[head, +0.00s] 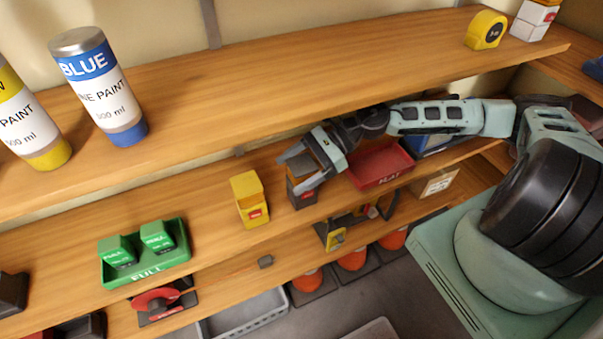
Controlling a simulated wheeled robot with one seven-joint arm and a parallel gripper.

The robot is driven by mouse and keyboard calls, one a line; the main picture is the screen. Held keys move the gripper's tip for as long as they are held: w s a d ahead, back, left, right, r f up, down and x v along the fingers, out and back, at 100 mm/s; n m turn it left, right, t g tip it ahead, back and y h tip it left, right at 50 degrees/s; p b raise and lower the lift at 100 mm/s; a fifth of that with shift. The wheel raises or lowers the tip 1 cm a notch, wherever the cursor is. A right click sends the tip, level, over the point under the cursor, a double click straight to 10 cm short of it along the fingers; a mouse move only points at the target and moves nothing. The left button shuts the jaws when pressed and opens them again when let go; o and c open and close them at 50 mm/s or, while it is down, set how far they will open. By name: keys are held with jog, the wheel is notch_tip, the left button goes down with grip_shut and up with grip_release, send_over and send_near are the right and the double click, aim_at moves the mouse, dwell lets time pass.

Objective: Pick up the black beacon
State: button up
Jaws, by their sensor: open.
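A dark, boxy object with a red label, which looks like the black beacon (304,199), stands on the middle shelf (205,215). My gripper (294,173) is open, and its fingers are over and around the upper part of the dark box in this view. The fingers hide part of its top, and I cannot tell whether they touch it. A yellow box of similar shape with a red label (250,198) stands just to its left.
A red tray (381,167) is right of the gripper, and a green tray (146,274) with two green boxes is at left. The upper shelf (300,75) holds paint bottles (98,85) and a yellow tape measure (486,30). A small gap separates the yellow and dark boxes.

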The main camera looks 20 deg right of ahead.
jog(key=shift+a+f, duration=0.1)
jog(key=c, duration=1.5)
jog(key=shift+o, duration=0.2)
jog(key=shift+r, duration=0.2)
